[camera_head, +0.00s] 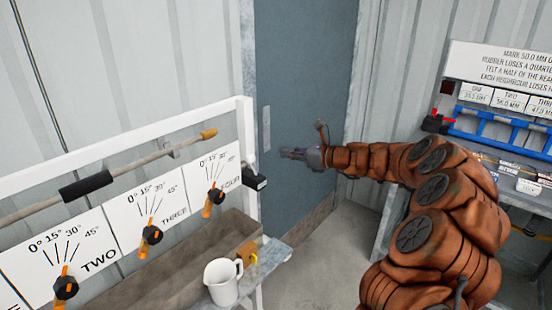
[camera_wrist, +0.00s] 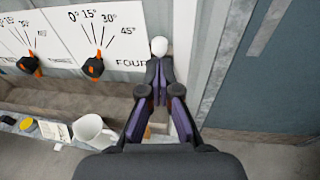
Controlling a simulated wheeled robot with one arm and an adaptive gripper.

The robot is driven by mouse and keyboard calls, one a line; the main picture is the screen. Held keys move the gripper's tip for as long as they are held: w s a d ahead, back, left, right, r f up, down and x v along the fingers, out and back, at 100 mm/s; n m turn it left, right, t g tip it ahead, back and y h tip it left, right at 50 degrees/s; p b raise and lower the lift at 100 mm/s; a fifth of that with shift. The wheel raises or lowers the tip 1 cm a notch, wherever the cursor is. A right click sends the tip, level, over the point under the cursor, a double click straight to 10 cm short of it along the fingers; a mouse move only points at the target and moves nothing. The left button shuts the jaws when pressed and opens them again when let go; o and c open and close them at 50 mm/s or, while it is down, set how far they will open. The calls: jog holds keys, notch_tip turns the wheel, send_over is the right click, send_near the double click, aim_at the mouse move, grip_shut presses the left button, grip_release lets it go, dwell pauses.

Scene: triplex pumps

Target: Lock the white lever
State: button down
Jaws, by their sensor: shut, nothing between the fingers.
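In the wrist view a white rounded knob (camera_wrist: 159,46), which looks like the end of the white lever, shows just past my fingertips. Its lower part and mount are hidden behind my fingers. My gripper (camera_wrist: 160,88) is shut and empty, in line with the knob; I cannot tell from this view how far apart they are. In the head view my gripper (camera_head: 291,153) is in front of the blue-grey door, right of the white frame's end. A black box (camera_head: 255,180) sits at that end beside the FOUR panel; the lever is too small to make out there.
Angle panels with black and orange knobs (camera_head: 216,194) line the white frame (camera_head: 180,121). A trough (camera_head: 190,262) runs below, with a white jug (camera_head: 222,282) at its near side. A shelf with blue racks (camera_head: 500,128) stands right. Floor before the door is clear.

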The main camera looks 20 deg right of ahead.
jog(key=shift+r+v, duration=0.2)
jog(key=shift+v, duration=0.55)
jog(key=shift+r+v, duration=0.15)
jog(key=shift+v, duration=0.65)
jog(key=shift+a, duration=0.1)
